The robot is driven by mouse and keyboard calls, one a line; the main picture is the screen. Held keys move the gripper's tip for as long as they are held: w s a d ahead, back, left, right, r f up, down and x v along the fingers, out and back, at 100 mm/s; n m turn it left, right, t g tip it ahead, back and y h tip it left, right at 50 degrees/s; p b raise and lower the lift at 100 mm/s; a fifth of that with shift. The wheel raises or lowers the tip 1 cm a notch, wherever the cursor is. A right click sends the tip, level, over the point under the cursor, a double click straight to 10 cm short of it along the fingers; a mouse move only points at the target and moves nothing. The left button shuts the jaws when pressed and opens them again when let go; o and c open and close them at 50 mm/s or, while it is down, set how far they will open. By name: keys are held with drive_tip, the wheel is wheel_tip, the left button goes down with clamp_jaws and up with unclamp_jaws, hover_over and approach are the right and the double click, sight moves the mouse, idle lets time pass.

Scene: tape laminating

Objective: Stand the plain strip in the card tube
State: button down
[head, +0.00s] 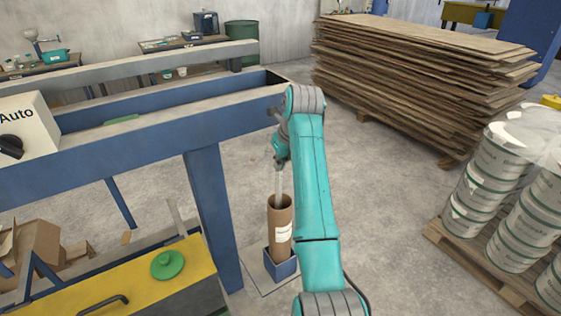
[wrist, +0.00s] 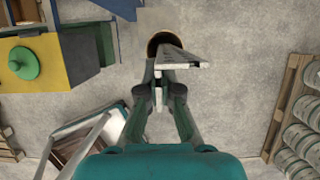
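The brown card tube (head: 279,228) with a white label stands upright in a small blue square holder (head: 282,267) on the floor. My gripper (head: 279,163) is above the tube, pointing down, and the pale plain strip (head: 278,187) hangs upright beneath it. The strip's lower part meets the tube's mouth; how deep it reaches inside is hidden. In the wrist view my gripper's fingers (wrist: 159,86) are closed on the strip (wrist: 178,58), which overlaps the tube's dark round mouth (wrist: 162,40). The strip's edge looks folded or channel-shaped there.
A blue machine frame (head: 210,205) stands just left of the tube, with a yellow-topped unit (head: 130,285) in front. A pallet of white drums (head: 490,180) is at right and stacked boards (head: 410,75) are behind. The floor right of my arm is clear.

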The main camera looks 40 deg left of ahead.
drive_tip(key=c, duration=1.2)
unclamp_jaws()
drive_tip(key=shift+c, duration=0.2)
drive_tip(key=v, duration=0.7)
drive_tip(key=shift+d+r, duration=0.15)
drive_tip(key=shift+r, duration=0.1)
